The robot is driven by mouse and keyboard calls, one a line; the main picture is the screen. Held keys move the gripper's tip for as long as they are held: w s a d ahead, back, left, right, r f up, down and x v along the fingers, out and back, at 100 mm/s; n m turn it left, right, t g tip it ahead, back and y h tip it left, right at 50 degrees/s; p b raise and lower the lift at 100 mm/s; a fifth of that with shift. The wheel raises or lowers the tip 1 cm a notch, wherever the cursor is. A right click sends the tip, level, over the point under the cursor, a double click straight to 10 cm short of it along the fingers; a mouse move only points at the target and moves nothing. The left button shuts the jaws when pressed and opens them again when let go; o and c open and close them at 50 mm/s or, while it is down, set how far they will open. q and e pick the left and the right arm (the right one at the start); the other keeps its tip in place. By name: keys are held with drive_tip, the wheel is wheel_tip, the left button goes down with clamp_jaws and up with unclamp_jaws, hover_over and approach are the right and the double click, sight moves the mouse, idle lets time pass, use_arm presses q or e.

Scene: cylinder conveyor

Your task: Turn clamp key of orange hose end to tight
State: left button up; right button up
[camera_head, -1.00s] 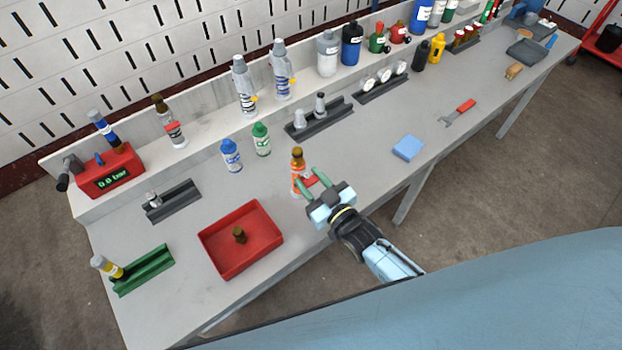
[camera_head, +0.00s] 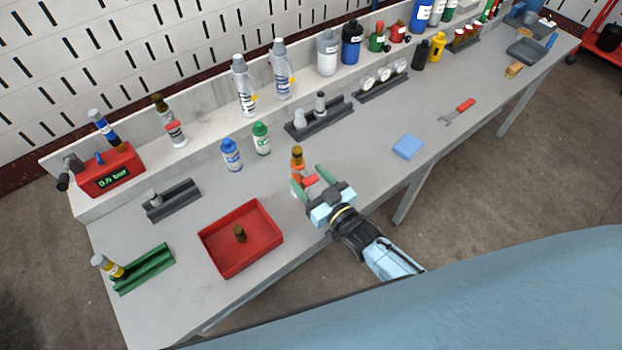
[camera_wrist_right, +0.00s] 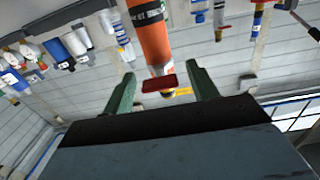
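The orange hose end (camera_head: 298,164), with a brown top, stands upright on the bench in the head view. Its red clamp key (camera_head: 310,181) sticks out toward my right gripper. My right gripper (camera_head: 307,176) is open, with its green fingers on either side of the key. In the right wrist view the orange hose end (camera_wrist_right: 152,42) and the red key (camera_wrist_right: 158,83) show between the spread fingers, with gaps on both sides of the key. Part of the hose end's foot is hidden by a finger. My left gripper is not in view.
A red tray (camera_head: 207,256) with a brown piece stands to the left. Blue (camera_head: 231,155) and green (camera_head: 261,139) bottles stand behind. A blue block (camera_head: 407,146) and a red-handled wrench (camera_head: 457,111) lie to the right. The bench between hose end and blue block is clear.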

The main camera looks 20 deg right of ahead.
drive_tip(key=v, duration=1.3)
drive_tip(key=shift+s, duration=0.2)
drive_tip(key=s+d+f+g+h+b, duration=0.15)
drive_tip(key=s+f+g, duration=0.3)
drive_tip(key=f, duration=0.75)
drive_tip(key=s+d+f+g+h+b, duration=0.1)
drive_tip(key=s+d+f+g+h, duration=0.15)
drive_tip(key=s+f, duration=0.7)
drive_tip(key=s+d+f+m+g+h+b, duration=0.1)
drive_tip(key=s+d+f+g, duration=0.2)
drive_tip(key=s+f+g, duration=0.6)
drive_tip(key=s+f, duration=0.6)
drive_tip(key=s, duration=0.1)
drive_tip(key=shift+f+h+b, duration=0.3)
drive_tip(key=shift+h, duration=0.1)
